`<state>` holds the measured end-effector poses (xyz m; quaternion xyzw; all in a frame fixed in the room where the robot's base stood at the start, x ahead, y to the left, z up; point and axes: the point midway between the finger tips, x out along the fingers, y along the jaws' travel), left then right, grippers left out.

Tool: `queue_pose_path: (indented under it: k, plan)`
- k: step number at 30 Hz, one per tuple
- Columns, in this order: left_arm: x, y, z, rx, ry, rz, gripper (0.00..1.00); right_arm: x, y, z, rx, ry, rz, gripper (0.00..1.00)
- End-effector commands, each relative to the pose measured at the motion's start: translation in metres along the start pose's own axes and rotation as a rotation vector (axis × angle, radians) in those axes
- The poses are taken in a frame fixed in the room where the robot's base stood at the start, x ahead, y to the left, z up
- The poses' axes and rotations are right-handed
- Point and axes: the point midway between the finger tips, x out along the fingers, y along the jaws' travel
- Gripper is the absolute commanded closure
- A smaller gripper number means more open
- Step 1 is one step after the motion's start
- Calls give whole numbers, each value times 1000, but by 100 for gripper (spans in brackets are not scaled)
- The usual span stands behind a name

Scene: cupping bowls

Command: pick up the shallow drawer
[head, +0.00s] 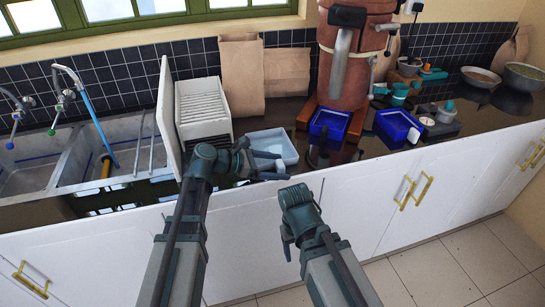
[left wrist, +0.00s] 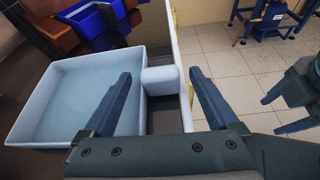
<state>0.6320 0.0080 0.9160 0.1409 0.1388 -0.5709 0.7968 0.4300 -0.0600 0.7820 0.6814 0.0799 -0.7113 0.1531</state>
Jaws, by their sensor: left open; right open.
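The shallow drawer (head: 272,143) is a pale blue, open tray on the counter, right of a white cabinet. It fills the left of the left wrist view (left wrist: 70,105), with a small white block-like handle (left wrist: 162,80) on its right side. My left gripper (head: 268,165) is open at the drawer's near side. In the left wrist view its fingers (left wrist: 160,85) appear either side of the handle, one over the tray; whether they touch it I cannot tell. My right gripper (head: 288,243) is open and empty, low in front of the cupboards. It also shows in the left wrist view (left wrist: 272,112).
The white slatted cabinet (head: 203,110) stands left of the drawer, beside the sink (head: 30,180). Blue bins (head: 330,125) and a large brown machine (head: 355,60) stand to the right. Paper bags (head: 242,75) stand behind. White cupboard fronts (head: 360,205) drop below the counter edge.

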Motion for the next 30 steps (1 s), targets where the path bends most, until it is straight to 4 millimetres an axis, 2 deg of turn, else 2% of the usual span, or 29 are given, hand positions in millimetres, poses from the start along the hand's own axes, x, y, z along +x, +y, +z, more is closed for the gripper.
queue_pose_path:
  k: [1,3,9,24,30]
  plan:
    - [8,0,-2,1,0,-2,7,4,0,0,0,0,0,33]
    - [11,0,-1,0,0,-1,7,5,0,0,0,0,0,33]
    - [10,0,0,0,0,0,9,4,0,0,0,0,0,33]
    - [10,0,0,0,0,0,99,4,0,0,0,0,0,33]
    - [10,0,0,0,0,0,100,4,0,0,0,0,0,33]
